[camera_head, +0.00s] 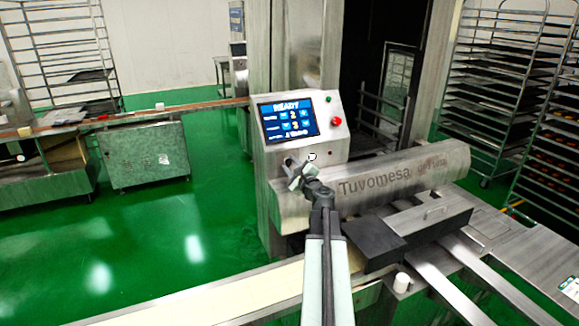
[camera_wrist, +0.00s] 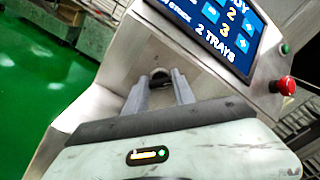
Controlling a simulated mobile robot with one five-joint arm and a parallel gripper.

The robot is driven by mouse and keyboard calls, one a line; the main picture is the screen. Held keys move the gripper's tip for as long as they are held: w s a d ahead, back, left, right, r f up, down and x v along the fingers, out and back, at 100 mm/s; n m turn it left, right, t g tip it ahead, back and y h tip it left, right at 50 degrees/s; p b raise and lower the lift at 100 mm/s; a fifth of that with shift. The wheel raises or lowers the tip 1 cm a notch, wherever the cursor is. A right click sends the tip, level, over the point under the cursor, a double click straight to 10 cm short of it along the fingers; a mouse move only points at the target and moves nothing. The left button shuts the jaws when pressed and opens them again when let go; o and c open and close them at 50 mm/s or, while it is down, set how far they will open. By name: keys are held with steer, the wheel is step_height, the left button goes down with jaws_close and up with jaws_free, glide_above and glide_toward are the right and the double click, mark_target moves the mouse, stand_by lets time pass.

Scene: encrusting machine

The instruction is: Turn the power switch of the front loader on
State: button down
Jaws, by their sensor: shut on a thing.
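The front loader's control panel (camera_head: 338,146) is a slanted metal box with a lit blue screen (camera_head: 287,119) reading "READY"; the screen also shows in the wrist view (camera_wrist: 215,30). The power switch (camera_wrist: 160,74) is a small dark knob on the panel's metal face below the screen. My gripper (camera_wrist: 161,82) has its two grey fingers closed around it. In the head view my gripper (camera_head: 297,168) is at the panel's lower left and hides the knob. The switch's on or off marking cannot be read.
A red button (camera_head: 336,121) and a small green button (camera_head: 328,99) sit right of the screen. The cylindrical "Tuvomesa" housing (camera_head: 400,180) lies just below the panel. Tray racks (camera_head: 510,85) stand at the right. Green floor is open to the left.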

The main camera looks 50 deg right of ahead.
steer(key=shift+m, duration=0.3)
stand_by(0.4)
steer(key=c, duration=1)
jaws_free()
steer(key=shift+c, duration=0.2)
steer(key=v, duration=0.8)
steer(key=shift+w, duration=0.1)
